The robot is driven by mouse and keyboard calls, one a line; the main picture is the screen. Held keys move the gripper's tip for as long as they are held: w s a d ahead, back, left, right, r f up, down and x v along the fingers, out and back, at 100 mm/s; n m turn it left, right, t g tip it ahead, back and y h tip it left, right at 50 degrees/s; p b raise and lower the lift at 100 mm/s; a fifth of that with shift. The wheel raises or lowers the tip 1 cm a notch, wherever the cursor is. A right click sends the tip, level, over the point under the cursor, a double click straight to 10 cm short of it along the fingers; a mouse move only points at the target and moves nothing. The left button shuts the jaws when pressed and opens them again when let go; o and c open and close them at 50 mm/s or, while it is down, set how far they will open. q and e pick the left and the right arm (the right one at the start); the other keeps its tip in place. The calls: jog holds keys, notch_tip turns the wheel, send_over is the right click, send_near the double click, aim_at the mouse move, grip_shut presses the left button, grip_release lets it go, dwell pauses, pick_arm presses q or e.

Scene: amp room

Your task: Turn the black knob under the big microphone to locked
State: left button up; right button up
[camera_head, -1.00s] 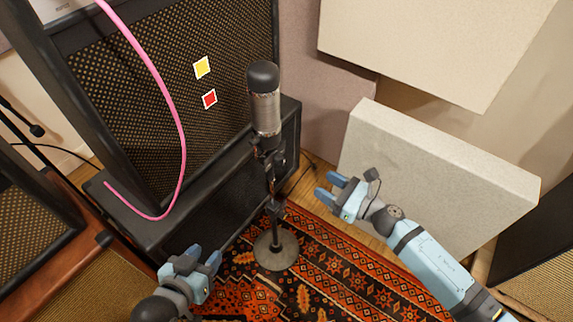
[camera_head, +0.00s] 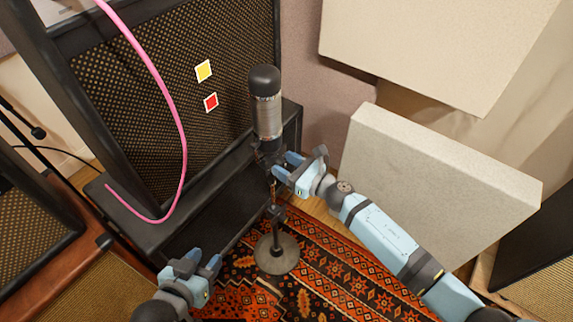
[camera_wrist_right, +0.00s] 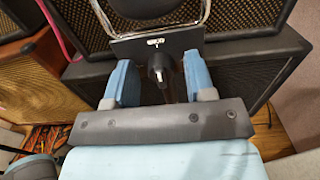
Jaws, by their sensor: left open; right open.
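The big microphone (camera_head: 266,110) has a black top and a silver body and stands upright on a stand with a round base (camera_head: 276,253). In the right wrist view the black knob (camera_wrist_right: 158,68) shows under the microphone, in front of a dark plate (camera_wrist_right: 155,44) with a small white marking too small to read. My right gripper (camera_head: 284,166) is just under the microphone, open, its blue fingers on either side of the knob with gaps visible in the wrist view (camera_wrist_right: 152,80). My left gripper (camera_head: 191,262) is open and empty, low at the left of the stand base.
A large amplifier (camera_head: 150,100) stands on a black cabinet (camera_head: 235,190) behind the microphone. A pink cable (camera_head: 172,110) hangs over its front. A pale panel (camera_head: 430,175) leans at the right. A patterned rug (camera_head: 330,270) lies around the stand.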

jog(key=c, duration=0.9)
jog(key=shift+o, duration=0.2)
jog(key=shift+m, duration=0.3)
jog(key=m+p, duration=0.2)
jog(key=m, duration=0.5)
jog(key=m+p, duration=0.3)
jog(key=m, duration=0.5)
jog(key=shift+w+d+f+m+p, duration=0.15)
jog(key=shift+d+f+m+p, duration=0.05)
jog(key=shift+m+p, duration=0.15)
pick_arm(q)
jog(key=shift+s+a+r+g+p, duration=0.3)
jog(key=shift+s+a+r+g, duration=0.1)
jog(key=shift+a+g, duration=0.1)
pick_arm(e)
jog(key=shift+m, duration=0.75)
pick_arm(q)
jog(key=shift+w+r, duration=0.1)
pick_arm(e)
jog(key=shift+f, duration=0.1)
